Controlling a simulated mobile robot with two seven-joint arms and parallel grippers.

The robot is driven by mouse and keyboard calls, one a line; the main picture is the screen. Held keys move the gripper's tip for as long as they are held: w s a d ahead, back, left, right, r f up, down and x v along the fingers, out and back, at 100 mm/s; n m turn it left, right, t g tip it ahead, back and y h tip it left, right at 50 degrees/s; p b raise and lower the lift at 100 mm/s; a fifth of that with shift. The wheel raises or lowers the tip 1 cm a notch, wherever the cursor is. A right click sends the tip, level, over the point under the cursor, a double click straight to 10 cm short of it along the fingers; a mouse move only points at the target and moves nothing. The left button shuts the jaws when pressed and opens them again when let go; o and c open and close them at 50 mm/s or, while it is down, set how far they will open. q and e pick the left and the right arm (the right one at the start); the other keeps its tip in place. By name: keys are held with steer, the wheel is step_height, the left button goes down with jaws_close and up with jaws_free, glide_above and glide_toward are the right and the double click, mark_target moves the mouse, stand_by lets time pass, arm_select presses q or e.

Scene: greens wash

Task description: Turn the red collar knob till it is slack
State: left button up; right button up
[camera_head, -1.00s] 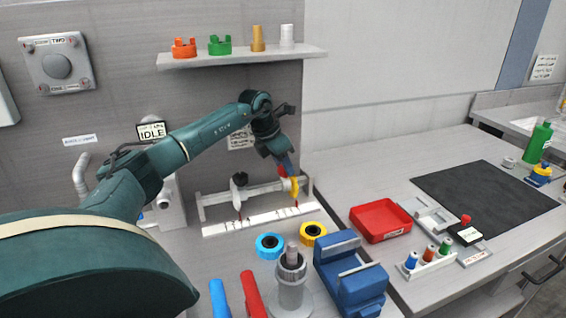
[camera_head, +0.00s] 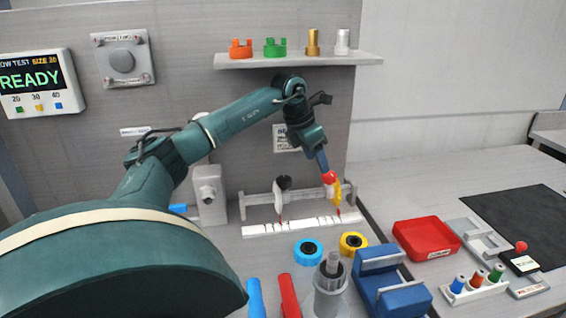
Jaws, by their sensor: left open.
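The red collar knob (camera_head: 329,177) sits on top of a yellow collar with a pointer (camera_head: 338,193), at the right end of a grey rail (camera_head: 308,195). My left gripper (camera_head: 323,164) reaches down from above and its tip is at the red knob. It is open, with the knob at or between its fingers; I cannot tell whether they touch it. A second collar with a black knob (camera_head: 284,182) and a white body stands further left on the rail. A white scale strip (camera_head: 300,226) runs below. My right gripper is not in view.
A display (camera_head: 38,84) reads READY on the wall at left. A shelf (camera_head: 300,60) with several caps hangs above my arm. Blue (camera_head: 308,252) and yellow (camera_head: 353,244) rings, a blue fixture (camera_head: 392,285) and a red tray (camera_head: 426,239) stand in front and to the right.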

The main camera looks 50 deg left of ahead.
arm_select(q)
steer(key=s+b, duration=0.1)
steer(key=s, duration=0.2)
steer(key=s+a+b, duration=0.1)
steer(key=s, duration=0.1)
steer(key=s+a, duration=0.1)
steer(key=s, duration=0.2)
steer(key=shift+s+a+f+b, duration=0.2)
steer(key=shift+s+a+b, duration=0.05)
steer(key=shift+s+b, duration=0.15)
steer(key=shift+s+r, duration=0.15)
steer(key=shift+s, duration=0.2)
